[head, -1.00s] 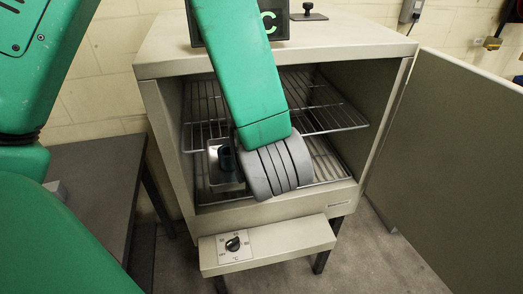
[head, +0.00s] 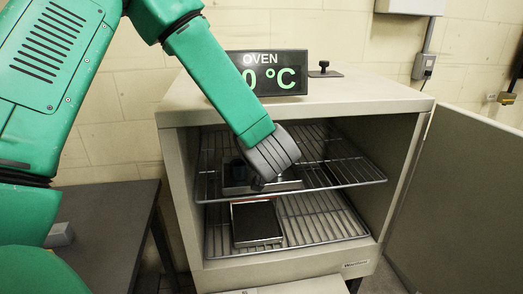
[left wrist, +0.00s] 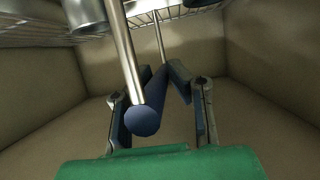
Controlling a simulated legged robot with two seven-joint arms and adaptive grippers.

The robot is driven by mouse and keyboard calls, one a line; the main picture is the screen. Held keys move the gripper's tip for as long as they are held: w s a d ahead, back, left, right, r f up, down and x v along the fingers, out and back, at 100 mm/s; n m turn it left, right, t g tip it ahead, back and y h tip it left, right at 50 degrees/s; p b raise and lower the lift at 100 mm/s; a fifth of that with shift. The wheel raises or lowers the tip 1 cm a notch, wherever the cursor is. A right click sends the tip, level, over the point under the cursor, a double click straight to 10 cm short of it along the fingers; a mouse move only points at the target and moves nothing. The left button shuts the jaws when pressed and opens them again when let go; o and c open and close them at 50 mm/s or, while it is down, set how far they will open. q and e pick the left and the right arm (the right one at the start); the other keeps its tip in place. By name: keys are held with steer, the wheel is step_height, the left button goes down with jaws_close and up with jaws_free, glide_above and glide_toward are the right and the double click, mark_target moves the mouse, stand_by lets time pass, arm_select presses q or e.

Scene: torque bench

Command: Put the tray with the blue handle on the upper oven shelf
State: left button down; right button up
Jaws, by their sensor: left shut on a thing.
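A metal tray (head: 288,185) carrying a dark blue-topped metal container (head: 236,168) is at the front of the upper oven shelf (head: 345,172). Whether it rests on the wires or hangs just above them I cannot tell. My left gripper (head: 262,183) is at the tray's front, partly hidden by its own wrist. In the left wrist view my left gripper (left wrist: 162,112) is shut on the blue handle (left wrist: 145,121), which has metal rods. Metal cylinders (left wrist: 86,14) show at that view's top. My right gripper is not in view.
Another tray with a dark inside (head: 257,222) sits on the lower shelf (head: 315,220). The oven door (head: 455,190) stands open to the right. A dark table (head: 105,225) is at the left. The right part of the upper shelf is clear.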

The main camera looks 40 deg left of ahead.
arm_select(q)
steer(key=shift+w+a, duration=0.8)
steer(key=shift+a, duration=0.05)
steer(key=shift+d+f+b, duration=0.1)
steer(key=shift+f+b, duration=0.15)
steer(key=shift+b, duration=0.5)
steer(key=c, duration=1.5)
jaws_free()
steer(key=shift+s, duration=0.1)
steer(key=shift+d, duration=0.1)
